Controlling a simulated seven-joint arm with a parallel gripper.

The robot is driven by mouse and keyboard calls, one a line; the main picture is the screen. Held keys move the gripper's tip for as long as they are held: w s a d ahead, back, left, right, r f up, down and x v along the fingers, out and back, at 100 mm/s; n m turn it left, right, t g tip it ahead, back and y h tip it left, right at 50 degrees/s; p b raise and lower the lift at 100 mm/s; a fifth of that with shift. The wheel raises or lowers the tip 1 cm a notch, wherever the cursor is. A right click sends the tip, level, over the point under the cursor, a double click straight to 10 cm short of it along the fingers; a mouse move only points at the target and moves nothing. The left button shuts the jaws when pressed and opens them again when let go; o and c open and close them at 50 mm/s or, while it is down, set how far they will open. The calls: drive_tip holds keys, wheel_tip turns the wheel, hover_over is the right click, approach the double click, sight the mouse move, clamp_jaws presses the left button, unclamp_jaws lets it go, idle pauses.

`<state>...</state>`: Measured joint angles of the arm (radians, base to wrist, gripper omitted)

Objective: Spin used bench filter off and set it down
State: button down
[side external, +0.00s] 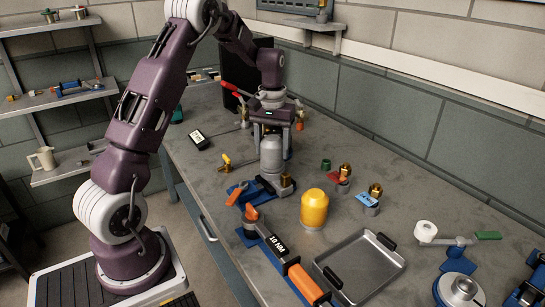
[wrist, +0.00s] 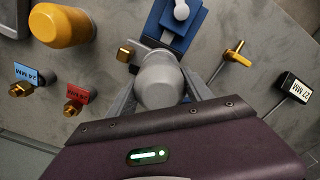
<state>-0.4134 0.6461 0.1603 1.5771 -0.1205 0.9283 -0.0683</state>
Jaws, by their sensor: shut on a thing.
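A grey, round-shouldered filter canister (side external: 271,155) stands upright over a mount with a blue base (side external: 240,191) on the bench. My gripper (side external: 272,136) points down over it, shut on its upper body. In the wrist view the grey canister (wrist: 160,82) sits between the two fingers of my gripper (wrist: 162,95), and the blue base (wrist: 178,25) lies just beyond it. I cannot tell whether the canister is still seated on its mount; its lower end is hidden in the wrist view. A yellow canister (side external: 314,208) with a grey bottom stands apart to the right.
A grey metal tray (side external: 335,278) with black handles lies at the front right. Brass fittings with a red tag (side external: 342,177) and a blue tag (side external: 366,198) stand behind the yellow canister. An orange-handled strap tool (side external: 285,258) lies near the front edge.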

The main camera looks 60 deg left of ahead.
drive_tip(key=shift+n, duration=1)
drive_tip(key=n, duration=0.3)
drive_tip(key=shift+n, duration=0.8)
drive_tip(key=shift+n, duration=0.9)
drive_tip(key=n, duration=0.8)
drive_tip(key=shift+r, duration=0.1)
